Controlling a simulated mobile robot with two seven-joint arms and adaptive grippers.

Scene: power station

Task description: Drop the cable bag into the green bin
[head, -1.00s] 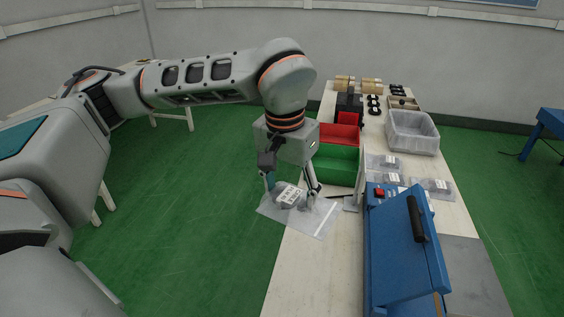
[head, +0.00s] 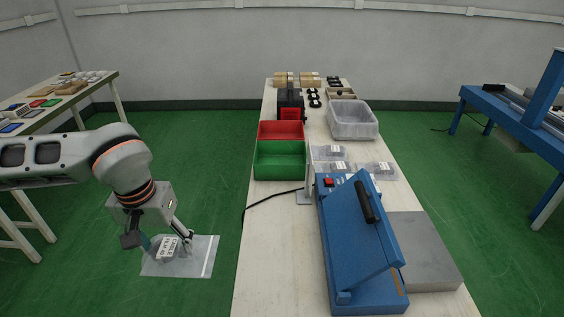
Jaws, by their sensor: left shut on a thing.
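The green bin (head: 280,162) is open-topped and stands on the table's left side, up and to the right of the gripper. Its visible inside looks empty. My right gripper is not in view.
A red bin (head: 281,131) stands behind the green bin. A blue machine (head: 350,250) with a raised lid fills the table's (head: 272,245) front right. Several bags (head: 374,171) and a clear grey crate (head: 352,120) lie behind it. A black cable (head: 272,199) crosses the table.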

